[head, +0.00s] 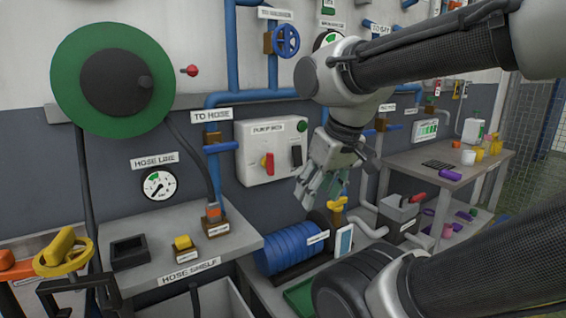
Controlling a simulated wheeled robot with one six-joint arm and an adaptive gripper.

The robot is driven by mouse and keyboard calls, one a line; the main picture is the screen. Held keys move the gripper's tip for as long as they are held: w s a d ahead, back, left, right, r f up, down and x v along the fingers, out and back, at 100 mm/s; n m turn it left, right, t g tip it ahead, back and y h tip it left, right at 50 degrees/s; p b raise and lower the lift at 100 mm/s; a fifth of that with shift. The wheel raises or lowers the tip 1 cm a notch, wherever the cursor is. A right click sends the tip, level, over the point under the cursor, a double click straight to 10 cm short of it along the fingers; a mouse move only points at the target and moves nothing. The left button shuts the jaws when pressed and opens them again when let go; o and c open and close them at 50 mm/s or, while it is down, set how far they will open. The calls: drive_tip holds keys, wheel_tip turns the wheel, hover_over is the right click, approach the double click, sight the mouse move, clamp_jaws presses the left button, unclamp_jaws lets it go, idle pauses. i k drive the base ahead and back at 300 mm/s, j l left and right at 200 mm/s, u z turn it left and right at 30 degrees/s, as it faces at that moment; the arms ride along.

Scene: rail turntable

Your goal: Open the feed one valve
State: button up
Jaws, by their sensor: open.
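No label that I can read says feed one, so I cannot tell which valve it is. A blue handwheel valve (286,40) is on the upper wall pipe. A blue lever (220,147) sits across the pipe under the "TO HOSE" label, roughly crosswise to it. A small blue lever (386,129) is on a pipe further right, partly behind my arm. A yellow handle (338,204) stands below my gripper. My gripper (319,192) is open and empty, pointing down in front of the wall, right of the pump box. Whether it touches anything is unclear.
The grey pump box (245,155) has a red and a black handle. A hose shelf (225,243) holds small blocks, with a yellow handwheel (65,252) to its left. A blue coil (285,248) lies low in the middle. A bench (400,162) with small items stands right.

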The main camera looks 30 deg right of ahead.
sight(370, 132)
drive_tip(key=z, duration=1.35)
